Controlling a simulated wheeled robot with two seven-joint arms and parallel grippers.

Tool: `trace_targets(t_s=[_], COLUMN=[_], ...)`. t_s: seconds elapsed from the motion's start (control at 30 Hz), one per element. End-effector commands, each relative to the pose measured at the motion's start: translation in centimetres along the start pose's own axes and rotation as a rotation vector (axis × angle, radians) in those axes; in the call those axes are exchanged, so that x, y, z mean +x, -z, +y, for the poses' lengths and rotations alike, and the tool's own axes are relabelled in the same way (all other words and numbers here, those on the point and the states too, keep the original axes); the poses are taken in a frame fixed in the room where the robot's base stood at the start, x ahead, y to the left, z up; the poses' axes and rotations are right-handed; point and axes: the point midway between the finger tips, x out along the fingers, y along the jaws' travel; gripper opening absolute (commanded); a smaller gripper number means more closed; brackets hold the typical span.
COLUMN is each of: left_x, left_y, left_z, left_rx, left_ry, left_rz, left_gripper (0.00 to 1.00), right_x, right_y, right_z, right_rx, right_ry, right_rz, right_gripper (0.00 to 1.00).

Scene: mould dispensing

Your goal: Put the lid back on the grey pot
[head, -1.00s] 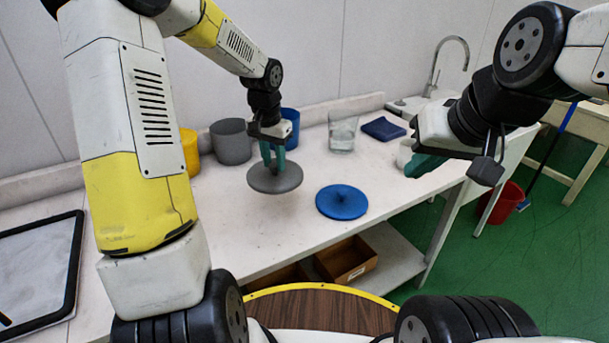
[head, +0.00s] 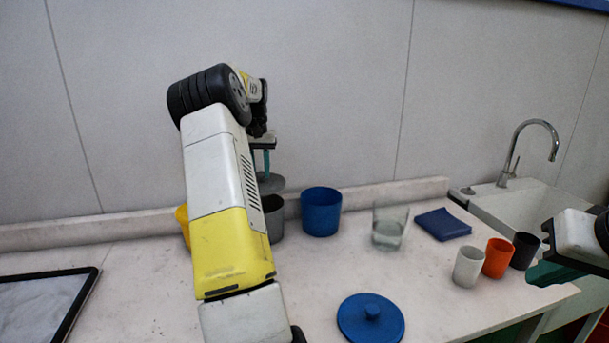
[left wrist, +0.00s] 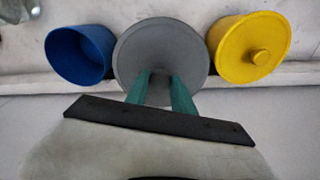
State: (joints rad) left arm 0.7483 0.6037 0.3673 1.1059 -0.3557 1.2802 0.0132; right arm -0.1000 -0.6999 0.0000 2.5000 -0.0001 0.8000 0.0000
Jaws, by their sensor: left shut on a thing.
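My left gripper (head: 262,158) is shut on the grey lid (head: 270,184), whose disc hangs roughly level at the back of the table. The grey pot (head: 274,220) stands below it, partly hidden by my left arm. The lid appears slightly above the pot's rim; I cannot tell whether they touch. In the left wrist view the fingers (left wrist: 161,82) hold the grey lid (left wrist: 158,45), which hides the grey pot there. My right gripper (head: 552,268) is at the right edge, near the small cups; its jaw opening is unclear.
A blue open pot (head: 321,212) stands right of the grey pot. A yellow pot (left wrist: 250,48) with its lid on stands on the other side. A blue lid (head: 370,318), glass (head: 390,230), blue cloth (head: 442,224) and small cups (head: 497,258) are further right.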

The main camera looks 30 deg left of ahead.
Motion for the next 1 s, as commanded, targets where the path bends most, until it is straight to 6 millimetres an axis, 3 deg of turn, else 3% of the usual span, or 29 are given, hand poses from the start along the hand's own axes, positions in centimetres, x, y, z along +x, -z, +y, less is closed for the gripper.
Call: trace_targets(t_s=[0.6,1.0], left_x=[5.3,6.0], left_y=[-0.7,-0.7], left_z=[0.1,0.1], left_rx=[0.003,0.003], left_ry=[0.0,0.0], left_rz=[-0.001,0.001], left_gripper=[0.0,0.0], right_x=[0.0,0.0], right_y=[0.0,0.0], right_z=[0.0,0.0], right_rx=[0.0,0.0], right_ry=[0.0,0.0], right_rz=[0.0,0.0], right_gripper=[0.0,0.0])
